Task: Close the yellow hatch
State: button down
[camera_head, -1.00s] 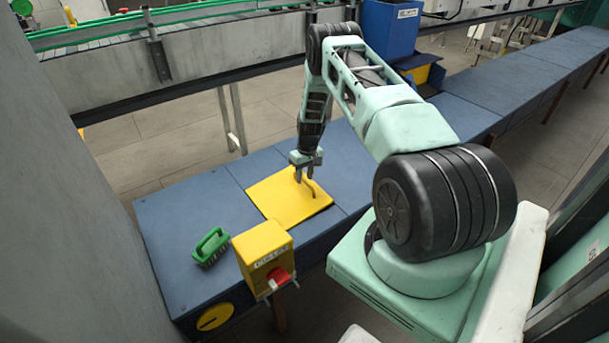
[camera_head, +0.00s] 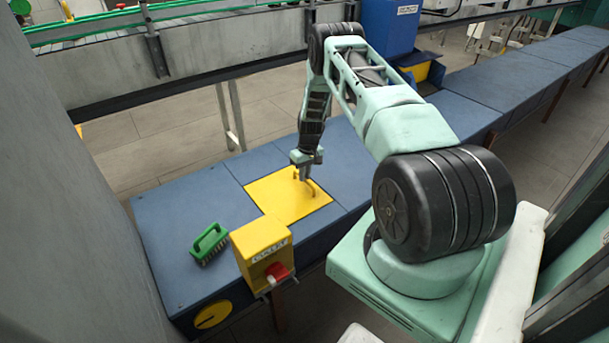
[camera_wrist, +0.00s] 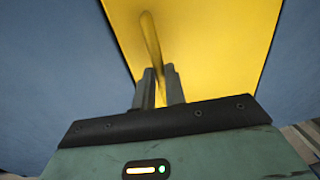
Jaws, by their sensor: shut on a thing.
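The yellow hatch (camera_head: 278,203) lies flat, or very nearly so, in the blue bench top. A bar handle (camera_head: 312,189) stands on it, and the handle also shows in the wrist view (camera_wrist: 151,42) running down between my fingers. My gripper (camera_head: 303,176) points down over the hatch's far part and is shut on the handle. In the wrist view my gripper's fingers (camera_wrist: 160,85) stand close together against the yellow panel (camera_wrist: 205,40). The fingers hide the lower part of the handle.
A green brush (camera_head: 209,243) lies on the blue bench (camera_head: 165,230) left of the hatch. A yellow box with a red switch (camera_head: 262,252) stands at the bench's near edge. A conveyor rail (camera_head: 190,82) runs behind. A blue bin (camera_head: 388,28) stands at the back.

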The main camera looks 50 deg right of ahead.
jog(key=shift+s+d+f, duration=0.15)
jog(key=shift+f, duration=0.1)
jog(key=c, duration=1.5)
grip_release()
jog(key=shift+d+f, duration=0.1)
jog(key=shift+o, duration=0.2)
jog(key=shift+r, duration=0.2)
notch_tip(320, 180, up, 17)
jog(key=d, duration=0.1)
jog(key=shift+s+d, duration=0.15)
jog(key=shift+d, duration=0.1)
